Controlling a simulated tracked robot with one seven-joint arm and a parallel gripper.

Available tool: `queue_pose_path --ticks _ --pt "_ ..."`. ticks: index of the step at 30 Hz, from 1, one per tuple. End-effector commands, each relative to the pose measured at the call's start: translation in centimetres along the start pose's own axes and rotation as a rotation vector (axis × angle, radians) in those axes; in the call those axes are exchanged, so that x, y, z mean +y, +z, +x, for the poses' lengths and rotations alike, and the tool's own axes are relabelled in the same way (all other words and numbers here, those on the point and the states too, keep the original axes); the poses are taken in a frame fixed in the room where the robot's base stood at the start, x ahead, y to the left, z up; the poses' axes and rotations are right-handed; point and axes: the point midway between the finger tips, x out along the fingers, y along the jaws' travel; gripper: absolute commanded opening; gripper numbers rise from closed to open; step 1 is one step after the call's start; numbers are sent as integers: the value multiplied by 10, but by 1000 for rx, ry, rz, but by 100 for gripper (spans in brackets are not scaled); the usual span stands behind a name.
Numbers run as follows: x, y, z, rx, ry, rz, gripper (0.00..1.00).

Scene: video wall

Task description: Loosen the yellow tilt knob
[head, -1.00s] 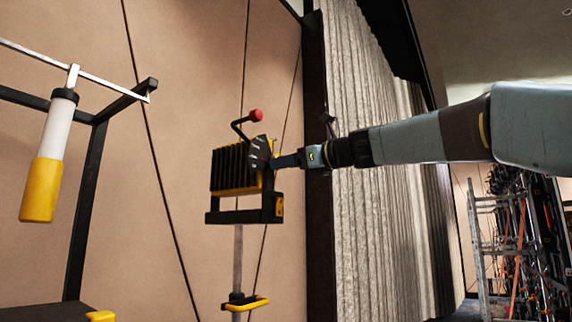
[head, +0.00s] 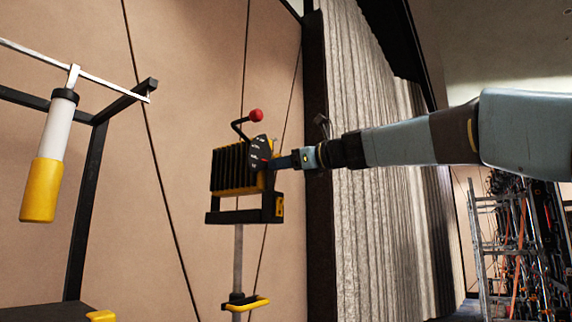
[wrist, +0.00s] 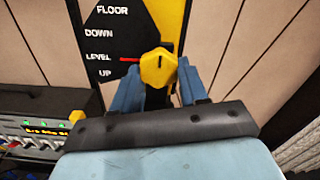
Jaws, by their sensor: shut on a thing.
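The yellow tilt knob (wrist: 158,68) shows in the wrist view, in front of a black scale plate (wrist: 110,45) marked FLOOR, DOWN, LEVEL and UP. A red pointer (wrist: 129,60) lies by LEVEL. My gripper (wrist: 158,76) has one blue finger on each side of the knob and is shut on it. In the head view my gripper (head: 277,162) reaches from the right to the side of the black finned lamp head (head: 233,172) on a pole. The knob is hidden there behind the fingers.
A red ball-ended lever (head: 255,115) rises above the lamp head. A yellow handle (head: 247,304) sits lower on the pole. A white and yellow cylinder (head: 47,160) hangs at left. A panel with lit displays (wrist: 45,125) stands at lower left.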

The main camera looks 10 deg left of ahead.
Motion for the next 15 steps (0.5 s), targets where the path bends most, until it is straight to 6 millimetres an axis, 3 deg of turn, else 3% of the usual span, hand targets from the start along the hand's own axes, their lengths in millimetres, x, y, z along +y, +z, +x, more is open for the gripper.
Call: queue_pose_path --ticks 4,15 --pt "-1 0 -7 1 3 -1 13" --pt "3 1 2 -2 6 -78 12"
